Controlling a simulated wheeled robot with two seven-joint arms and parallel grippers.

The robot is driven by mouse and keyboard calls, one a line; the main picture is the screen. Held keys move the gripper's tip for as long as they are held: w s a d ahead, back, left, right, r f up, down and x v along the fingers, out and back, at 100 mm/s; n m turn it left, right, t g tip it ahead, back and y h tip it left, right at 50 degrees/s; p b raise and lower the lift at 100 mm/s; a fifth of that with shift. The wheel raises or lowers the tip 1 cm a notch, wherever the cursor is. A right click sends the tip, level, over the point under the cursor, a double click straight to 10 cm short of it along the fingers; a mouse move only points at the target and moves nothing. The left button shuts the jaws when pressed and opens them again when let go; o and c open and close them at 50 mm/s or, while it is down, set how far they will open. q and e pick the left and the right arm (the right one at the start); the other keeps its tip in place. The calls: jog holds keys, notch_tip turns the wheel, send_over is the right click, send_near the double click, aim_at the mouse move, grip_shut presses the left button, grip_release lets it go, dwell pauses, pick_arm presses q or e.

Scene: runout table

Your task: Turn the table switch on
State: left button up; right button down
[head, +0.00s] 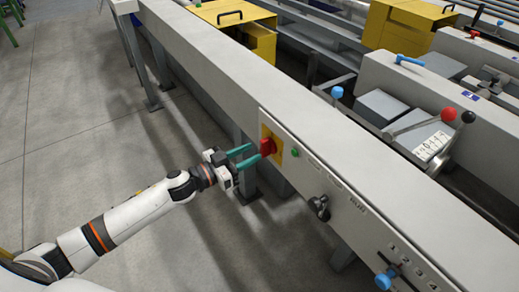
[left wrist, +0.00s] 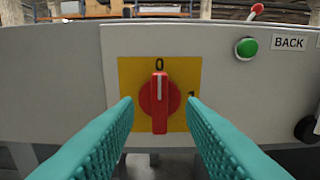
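The table switch is a red rotary knob (head: 267,146) on a yellow plate (head: 270,133), set in the grey front panel of the runout table (head: 215,65). In the left wrist view the knob (left wrist: 159,102) stands upright, its white line pointing up at the "0" mark. A second mark at the plate's right is partly hidden by a finger. My left gripper (head: 248,155) is open, its teal fingers (left wrist: 160,128) on either side of the knob with gaps to it. My right gripper is not in view.
A green button (left wrist: 246,48) labelled BACK sits right of the switch. Farther along the panel are a black knob (head: 319,207) and a blue-knobbed selector (head: 385,278). Levers with red and black balls (head: 448,115) stand beyond. The floor (head: 75,140) at left is clear.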

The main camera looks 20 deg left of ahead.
aim_at(261, 148)
pick_arm(q)
jog(key=shift+x, duration=2.1)
jog(key=shift+c, duration=0.6)
grip_shut()
